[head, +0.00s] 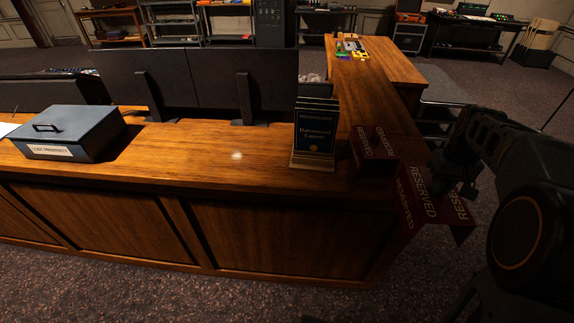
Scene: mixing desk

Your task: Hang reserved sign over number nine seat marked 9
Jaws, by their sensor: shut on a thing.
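A dark red reserved sign (424,203) with pale "RESERVED" lettering hangs tilted at the desk's right end, its lower part past the desk edge. My gripper (454,182) comes in from the right and is shut on this sign at its upper right side. The fingertips are dark and hard to make out. Another dark red piece with "RESERVED" lettering (373,146) stands on the desk top, just left of the held sign. I cannot tell whether the two touch. No seat marked 9 shows in this view.
The wooden desk (230,155) runs across and turns back at the right. A dark brochure stand (315,135), a grey cash box (68,135) and two monitors (245,80) stand on it. Small coloured items (350,48) lie farther back. Carpet (120,282) in front is clear.

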